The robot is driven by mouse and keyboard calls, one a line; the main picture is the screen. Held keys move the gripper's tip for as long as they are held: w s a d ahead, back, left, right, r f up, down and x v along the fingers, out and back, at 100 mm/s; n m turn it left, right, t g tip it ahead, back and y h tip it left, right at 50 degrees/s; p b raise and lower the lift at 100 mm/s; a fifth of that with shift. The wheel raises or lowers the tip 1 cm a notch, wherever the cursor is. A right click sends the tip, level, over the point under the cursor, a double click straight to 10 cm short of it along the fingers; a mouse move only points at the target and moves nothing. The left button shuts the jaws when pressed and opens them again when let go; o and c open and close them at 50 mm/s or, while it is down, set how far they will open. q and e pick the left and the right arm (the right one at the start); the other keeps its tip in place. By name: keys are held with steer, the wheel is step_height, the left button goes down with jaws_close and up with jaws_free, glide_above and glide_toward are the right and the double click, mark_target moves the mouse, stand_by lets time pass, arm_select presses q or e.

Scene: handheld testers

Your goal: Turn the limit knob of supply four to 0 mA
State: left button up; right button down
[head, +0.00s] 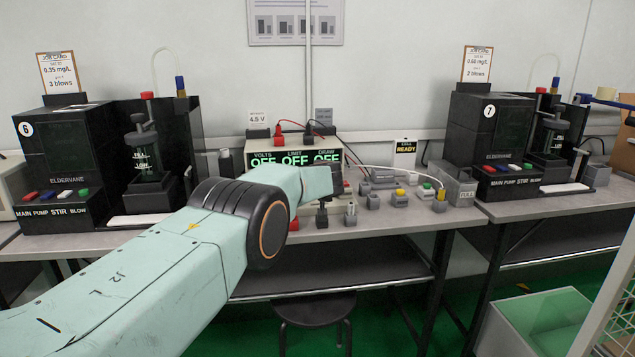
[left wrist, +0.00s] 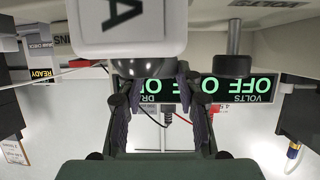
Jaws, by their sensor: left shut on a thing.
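The power supply (head: 249,158) stands at the back of the middle bench. Its green display (head: 293,158) reads OFF under VOLTS, LIMIT and DRAW; it is upside down in the left wrist view (left wrist: 228,90). No supply number is readable. My left gripper (head: 337,182) is in front of the supply, largely hidden by my arm. In the left wrist view its fingers (left wrist: 152,84) are closed on either side of a dark round knob (left wrist: 148,68). A pale block with a letter A (left wrist: 118,22) is close beside it. A second dark knob (left wrist: 233,66) is to the right, apart from the fingers. The knob's pointer is not visible.
Small grey blocks and connectors (head: 398,197) lie right of the supply, near a READY display (head: 405,147). Dark test stations 6 (head: 60,150) and 7 (head: 490,135) flank it. A stool (head: 315,308) is under the bench. A red lead (head: 279,131) runs above the supply.

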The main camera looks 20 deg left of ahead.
arm_select(q)
steer(key=shift+r, duration=0.25)
steer(key=o, duration=1.1)
steer(key=shift+o, duration=0.3)
steer(key=shift+f, duration=0.2)
steer(key=shift+s, duration=0.1)
steer(key=shift+v, duration=5.9)
steer(key=shift+r, duration=0.1)
